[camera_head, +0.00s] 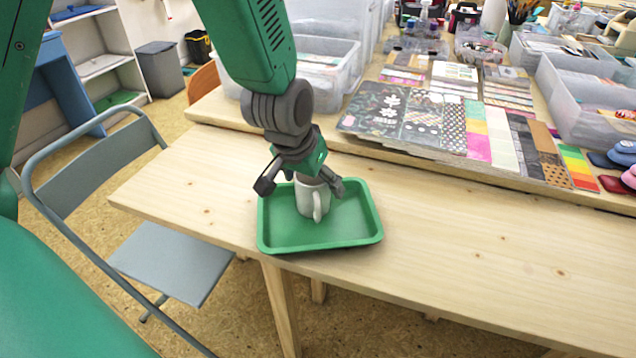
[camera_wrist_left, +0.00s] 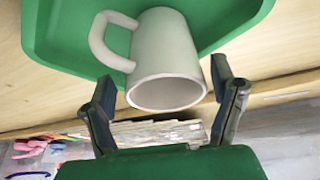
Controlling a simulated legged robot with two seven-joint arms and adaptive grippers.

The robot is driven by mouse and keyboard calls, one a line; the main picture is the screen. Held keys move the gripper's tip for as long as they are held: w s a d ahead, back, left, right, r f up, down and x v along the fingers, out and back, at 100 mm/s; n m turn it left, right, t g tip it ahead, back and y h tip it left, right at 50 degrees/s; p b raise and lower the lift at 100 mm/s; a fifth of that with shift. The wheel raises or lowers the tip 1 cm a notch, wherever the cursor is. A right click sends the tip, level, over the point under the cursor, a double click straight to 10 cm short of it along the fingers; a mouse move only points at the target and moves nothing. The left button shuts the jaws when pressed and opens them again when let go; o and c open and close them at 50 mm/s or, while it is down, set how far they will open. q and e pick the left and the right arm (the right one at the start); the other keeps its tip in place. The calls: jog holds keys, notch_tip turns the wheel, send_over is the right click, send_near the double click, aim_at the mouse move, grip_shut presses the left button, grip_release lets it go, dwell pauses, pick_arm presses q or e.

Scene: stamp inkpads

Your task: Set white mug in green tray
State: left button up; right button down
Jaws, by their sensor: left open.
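The white mug (camera_head: 311,196) stands upright in the green tray (camera_head: 345,235), towards its back middle, with its handle facing the front. My left gripper (camera_head: 300,187) is over the mug from above, its fingers spread to either side of the rim. In the left wrist view, the mug (camera_wrist_left: 166,62) sits on the green tray (camera_wrist_left: 60,38), and the open fingers of my left gripper (camera_wrist_left: 165,95) are apart with gaps to the mug's sides. My right gripper shows in neither view.
The tray lies near the front left of the wooden table (camera_head: 480,250). Patterned paper sheets (camera_head: 440,120) lie on a raised board behind. A clear bin (camera_head: 325,75) stands behind my left arm. A grey folding chair (camera_head: 170,262) is at left. The table right of the tray is clear.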

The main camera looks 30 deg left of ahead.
pick_arm(q)
jog(key=p+v, duration=0.2)
jog(key=v, duration=0.8)
jog(key=shift+p, duration=0.4)
jog(key=shift+a, duration=0.15)
jog(key=shift+s+d, duration=0.15)
jog(key=shift+d, duration=0.05)
